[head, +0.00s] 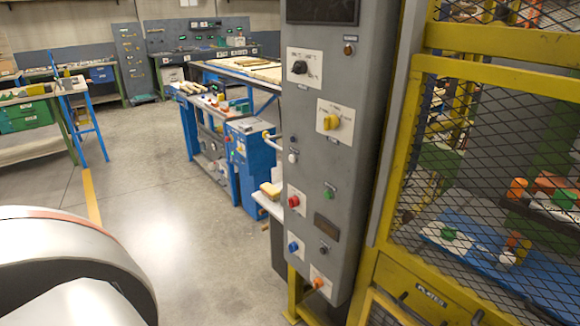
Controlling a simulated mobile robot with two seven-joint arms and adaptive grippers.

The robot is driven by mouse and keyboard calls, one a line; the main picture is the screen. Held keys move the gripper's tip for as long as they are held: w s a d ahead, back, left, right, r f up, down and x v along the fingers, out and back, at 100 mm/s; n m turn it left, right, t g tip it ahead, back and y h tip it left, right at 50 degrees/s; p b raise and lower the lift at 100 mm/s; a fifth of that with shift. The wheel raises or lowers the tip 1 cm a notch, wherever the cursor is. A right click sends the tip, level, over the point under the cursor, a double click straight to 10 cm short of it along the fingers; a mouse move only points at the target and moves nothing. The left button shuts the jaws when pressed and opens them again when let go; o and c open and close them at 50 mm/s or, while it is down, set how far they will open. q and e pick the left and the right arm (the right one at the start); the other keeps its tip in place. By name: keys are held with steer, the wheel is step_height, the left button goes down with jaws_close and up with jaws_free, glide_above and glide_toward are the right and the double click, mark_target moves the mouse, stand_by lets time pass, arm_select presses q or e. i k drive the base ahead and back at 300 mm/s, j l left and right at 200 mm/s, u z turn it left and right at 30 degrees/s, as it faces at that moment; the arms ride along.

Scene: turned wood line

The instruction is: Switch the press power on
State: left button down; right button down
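A tall grey control cabinet (335,165) stands right of centre, its front facing me. High on it is a black rotary switch (300,67) on a white plate. Below and to its right is a yellow rotary knob (332,122) on another white plate. Lower down are a red button (293,201), a green button (328,194), a blue button (293,247) and an orange-red one (318,283). The labels are too small to read, so I cannot tell which control is the press power. Neither of my grippers is in view.
A yellow-framed mesh cage (485,150) stands close on the cabinet's right, with coloured parts behind the mesh. A blue machine bench (245,160) is to the left behind the cabinet. The concrete floor (180,215) left of the cabinet is clear.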

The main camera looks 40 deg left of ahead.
mark_target(292, 202)
steer(key=u, duration=0.35)
steer(key=i+u, duration=0.15)
steer(key=u, duration=0.55)
steer(key=i+l, duration=0.05)
